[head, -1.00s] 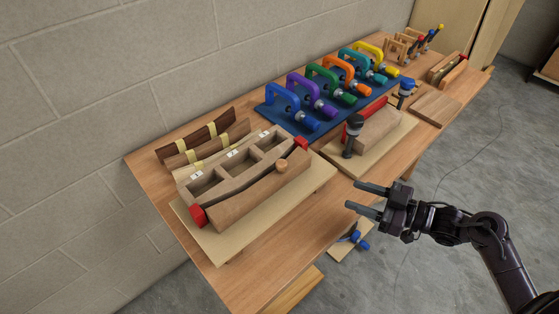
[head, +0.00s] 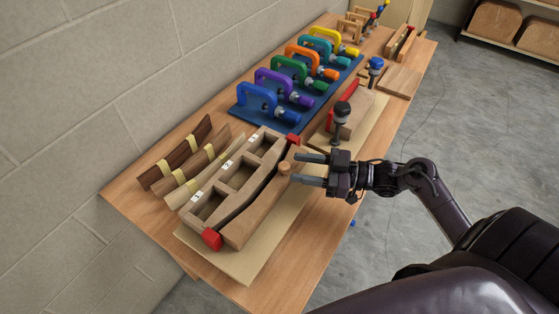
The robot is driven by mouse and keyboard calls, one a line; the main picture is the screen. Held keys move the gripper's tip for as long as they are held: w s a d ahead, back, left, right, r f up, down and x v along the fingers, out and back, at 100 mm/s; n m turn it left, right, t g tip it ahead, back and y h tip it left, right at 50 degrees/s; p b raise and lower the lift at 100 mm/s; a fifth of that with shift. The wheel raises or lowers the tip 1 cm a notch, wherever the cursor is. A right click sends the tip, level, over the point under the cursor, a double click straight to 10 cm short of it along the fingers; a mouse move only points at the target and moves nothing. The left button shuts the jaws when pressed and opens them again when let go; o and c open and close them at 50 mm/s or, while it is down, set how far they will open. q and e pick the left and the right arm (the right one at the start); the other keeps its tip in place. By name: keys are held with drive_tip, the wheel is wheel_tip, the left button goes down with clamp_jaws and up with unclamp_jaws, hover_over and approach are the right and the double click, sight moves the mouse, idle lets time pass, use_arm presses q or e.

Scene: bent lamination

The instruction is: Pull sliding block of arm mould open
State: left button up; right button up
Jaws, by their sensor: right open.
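The arm mould (head: 236,180) is a wooden box with several open compartments and numbered labels, lying on a pale board on the bench. Its sliding block (head: 254,212) lies along its right side, with a curved inner edge and a round wooden knob (head: 284,168) on top. A narrow dark gap runs between block and mould, and red pieces sit at both ends. My right gripper (head: 312,170) is open, its two fingers pointing left. The fingertips are close to the knob, on its right; whether they touch it I cannot tell. My left gripper is not in view.
A second mould (head: 354,119) with a black-knobbed clamp (head: 341,112) stands just behind my right gripper. Coloured clamps on a blue mat (head: 239,117) line the back. Bent wood strips (head: 175,154) lie by the wall. The front bench edge is clear.

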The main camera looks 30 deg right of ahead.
sight(284, 165)
drive_tip(key=p+x, duration=0.1)
drive_tip(key=x, duration=0.3)
drive_tip(key=shift+w+a, duration=0.2)
drive_tip(key=shift+a, duration=0.05)
drive_tip(key=shift+w+a, duration=0.1)
drive_tip(key=shift+a, duration=0.05)
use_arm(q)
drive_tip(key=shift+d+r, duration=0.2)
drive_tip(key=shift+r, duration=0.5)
use_arm(e)
clamp_jaws()
